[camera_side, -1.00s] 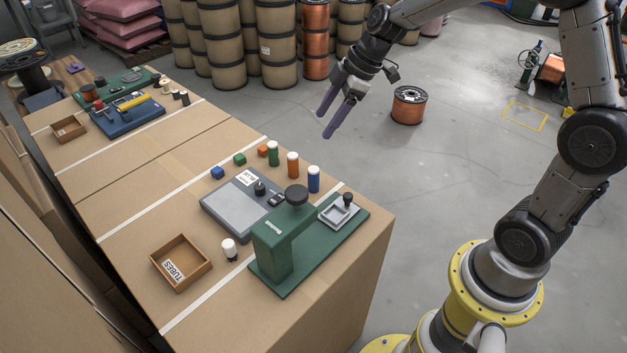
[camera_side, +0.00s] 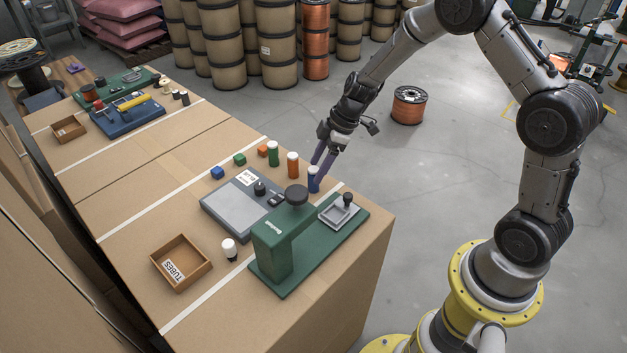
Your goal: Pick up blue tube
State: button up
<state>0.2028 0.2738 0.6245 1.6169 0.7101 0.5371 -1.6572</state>
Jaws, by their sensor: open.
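The blue tube (camera_side: 313,184) with a white top stands upright on the cardboard-covered table, behind the green press and right of the orange tube. My gripper (camera_side: 319,177) is open and points down at the blue tube. Its purple fingers overlap the tube's upper part in this view. I cannot tell whether the fingers touch it. Part of the tube is hidden by a finger.
The orange tube (camera_side: 292,164) and green tube (camera_side: 273,153) stand close by on the left. The green press (camera_side: 275,252) and grey scale (camera_side: 233,207) are in front.

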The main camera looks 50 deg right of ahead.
jog(key=x, duration=0.4)
jog(key=shift+d+f, duration=0.15)
jog(key=shift+f, duration=0.25)
grip_shut()
